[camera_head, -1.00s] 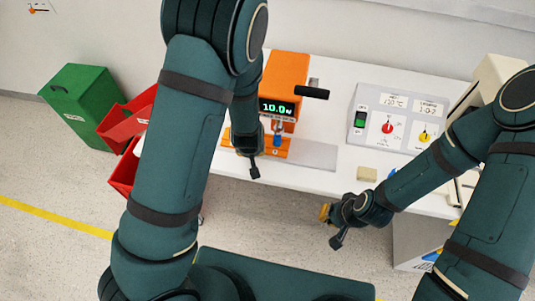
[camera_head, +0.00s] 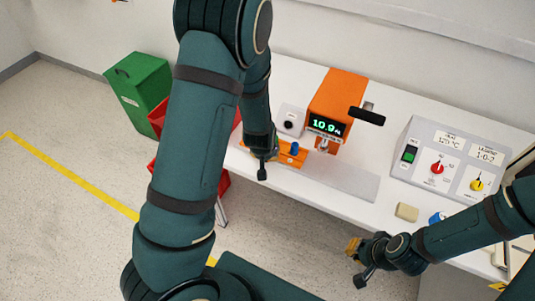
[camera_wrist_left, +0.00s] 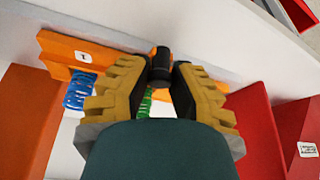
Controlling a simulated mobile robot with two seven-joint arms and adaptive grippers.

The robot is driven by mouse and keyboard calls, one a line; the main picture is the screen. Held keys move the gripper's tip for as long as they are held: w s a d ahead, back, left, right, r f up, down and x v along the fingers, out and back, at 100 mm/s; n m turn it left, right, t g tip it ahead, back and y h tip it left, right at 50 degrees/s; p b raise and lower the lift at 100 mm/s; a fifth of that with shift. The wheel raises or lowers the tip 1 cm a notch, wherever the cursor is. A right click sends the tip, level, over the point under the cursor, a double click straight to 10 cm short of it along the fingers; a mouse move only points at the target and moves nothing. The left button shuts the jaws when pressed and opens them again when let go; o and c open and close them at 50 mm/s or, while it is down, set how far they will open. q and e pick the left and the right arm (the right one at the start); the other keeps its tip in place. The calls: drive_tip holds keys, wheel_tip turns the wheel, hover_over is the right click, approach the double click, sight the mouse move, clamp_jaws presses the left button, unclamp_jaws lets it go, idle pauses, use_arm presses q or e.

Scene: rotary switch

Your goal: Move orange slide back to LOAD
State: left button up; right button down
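The orange slide (camera_head: 291,155) sits on a pale rail left of the orange press (camera_head: 337,95), with a blue part on top. In the left wrist view the slide (camera_wrist_left: 62,52) has a label, and a black knob (camera_wrist_left: 161,62) at its edge. My left gripper (camera_wrist_left: 160,70) has its tan fingers on either side of the knob and looks shut on it. In the head view its fingers are mostly hidden behind the wrist. My right gripper (camera_head: 353,246) hangs in front of the table edge, away from the slide; its opening is unclear. I cannot read a LOAD mark.
A grey control panel (camera_head: 425,172) with a green switch and red and yellow knobs stands right. A beige block (camera_head: 407,211) lies near the front edge. A green bin (camera_head: 138,88) and red bins stand left of the table. The rail right of the slide is clear.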

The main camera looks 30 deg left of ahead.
use_arm(q)
drive_tip(key=o, duration=0.4)
drive_tip(key=shift+a+f, duration=0.1)
drive_tip(key=shift+a, duration=0.25)
drive_tip(key=shift+d, duration=0.15)
drive_tip(key=shift+r, duration=0.4)
drive_tip(key=v, duration=1.1)
drive_tip(key=shift+s+r, duration=0.1)
drive_tip(key=shift+s, duration=0.15)
